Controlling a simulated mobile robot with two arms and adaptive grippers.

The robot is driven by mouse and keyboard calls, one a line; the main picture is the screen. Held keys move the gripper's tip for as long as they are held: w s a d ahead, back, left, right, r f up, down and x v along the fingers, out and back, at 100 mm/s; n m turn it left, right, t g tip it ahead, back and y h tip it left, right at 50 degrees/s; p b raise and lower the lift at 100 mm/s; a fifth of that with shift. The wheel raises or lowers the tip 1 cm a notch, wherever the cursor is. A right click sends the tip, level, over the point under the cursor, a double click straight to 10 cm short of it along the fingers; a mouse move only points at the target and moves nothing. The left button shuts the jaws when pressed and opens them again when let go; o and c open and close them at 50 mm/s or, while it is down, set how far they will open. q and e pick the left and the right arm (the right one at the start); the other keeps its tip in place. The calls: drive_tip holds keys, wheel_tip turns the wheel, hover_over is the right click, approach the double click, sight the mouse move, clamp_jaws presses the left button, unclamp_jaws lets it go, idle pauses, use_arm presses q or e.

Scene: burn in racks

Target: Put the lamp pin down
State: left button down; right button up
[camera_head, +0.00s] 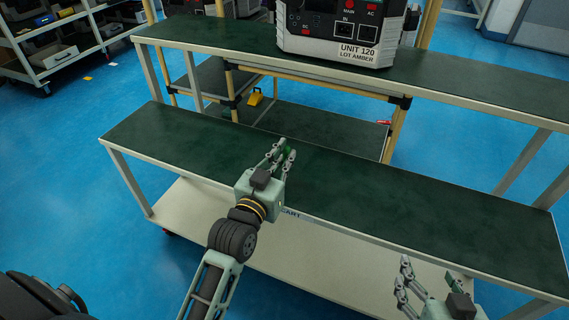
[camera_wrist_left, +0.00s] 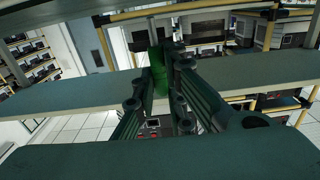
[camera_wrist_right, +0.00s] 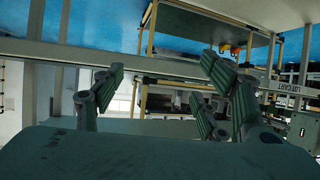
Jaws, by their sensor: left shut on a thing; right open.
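My left gripper (camera_head: 284,153) is over the lower green-topped shelf of the cart (camera_head: 400,200). It is shut on a small green piece, the lamp pin (camera_head: 287,151). In the left wrist view the lamp pin (camera_wrist_left: 158,72) shows as a green upright shape between the fingers (camera_wrist_left: 162,75). Much of the pin is hidden by the fingers, and I cannot tell whether it touches the shelf. My right gripper (camera_head: 428,272) is open and empty in front of the cart's near edge. In the right wrist view its fingers (camera_wrist_right: 158,88) are spread apart.
A white box marked UNIT 120 LOT AMBER (camera_head: 340,40) stands on the upper green shelf (camera_head: 240,38). The lower green shelf is otherwise clear. A pale bottom shelf (camera_head: 190,210) lies below it. A rack with grey bins (camera_head: 50,50) stands at the back left.

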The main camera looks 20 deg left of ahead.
use_arm(q)
drive_tip(key=shift+f+b, duration=0.55)
drive_tip(key=shift+f, duration=0.1)
use_arm(e)
drive_tip(key=w+a+r+t+y, duration=0.1)
drive_tip(key=w+r+t, duration=0.2)
drive_tip(key=r, duration=0.3)
drive_tip(key=shift+w+a+r+t, duration=0.2)
drive_tip(key=shift+a+r+t, duration=0.15)
drive_tip(key=shift+a+t, duration=0.05)
use_arm(q)
drive_tip(key=c, duration=2.3)
unclamp_jaws()
drive_tip(key=shift+f, duration=0.1)
drive_tip(key=o, duration=0.5)
